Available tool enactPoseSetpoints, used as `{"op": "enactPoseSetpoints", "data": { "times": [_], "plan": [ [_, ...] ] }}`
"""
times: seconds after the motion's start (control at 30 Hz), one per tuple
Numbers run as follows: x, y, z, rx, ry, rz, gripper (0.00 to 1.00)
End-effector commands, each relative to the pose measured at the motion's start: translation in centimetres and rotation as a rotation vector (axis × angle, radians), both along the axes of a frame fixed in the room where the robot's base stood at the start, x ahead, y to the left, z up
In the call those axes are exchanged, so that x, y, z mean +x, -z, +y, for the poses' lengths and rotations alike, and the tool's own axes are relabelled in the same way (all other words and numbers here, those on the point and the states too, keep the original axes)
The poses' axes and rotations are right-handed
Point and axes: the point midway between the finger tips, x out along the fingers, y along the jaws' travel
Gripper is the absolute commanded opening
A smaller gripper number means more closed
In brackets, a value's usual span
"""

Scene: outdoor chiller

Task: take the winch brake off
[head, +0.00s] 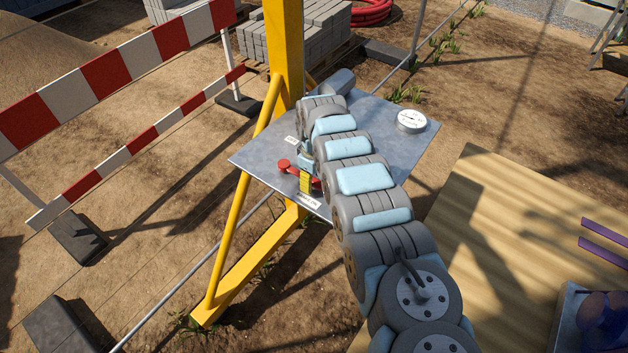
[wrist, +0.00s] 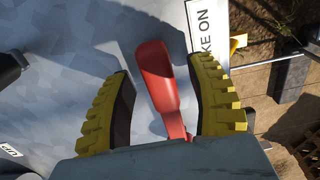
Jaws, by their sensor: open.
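The red brake lever (head: 284,164) lies over the grey metal plate (head: 262,156) on the yellow post. In the wrist view its broad red end (wrist: 157,78) is between the two fingers of my gripper (wrist: 161,72), with a gap visible on each side. My gripper (head: 306,181) is open, with yellow-backed fingers, and hides part of the lever in the head view. A white label (head: 310,201) sits near the plate's front edge beside this end. In the wrist view the label (wrist: 208,32) partly reads "KE ON"; the rest is hidden.
A round white gauge (head: 411,121) stands on the plate's right side. A second small label (head: 291,140) is farther back. The yellow post (head: 284,50) and a red-white barrier (head: 107,75) stand behind and left. A wooden surface (head: 490,240) is at right.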

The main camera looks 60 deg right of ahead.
Motion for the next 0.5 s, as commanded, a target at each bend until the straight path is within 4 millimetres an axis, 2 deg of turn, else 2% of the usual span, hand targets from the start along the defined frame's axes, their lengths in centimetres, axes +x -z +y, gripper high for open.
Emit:
{"op": "enactPoseSetpoints", "data": {
  "times": [0.33, 0.37, 0.5],
  "plan": [
    [0.01, 0.11, -0.03, -0.001, 0.0, 0.0, 0.56],
    [0.01, 0.11, -0.03, -0.001, 0.0, 0.0, 0.54],
    [0.01, 0.1, -0.03, -0.001, 0.0, 0.0, 0.14]
  ]
}}
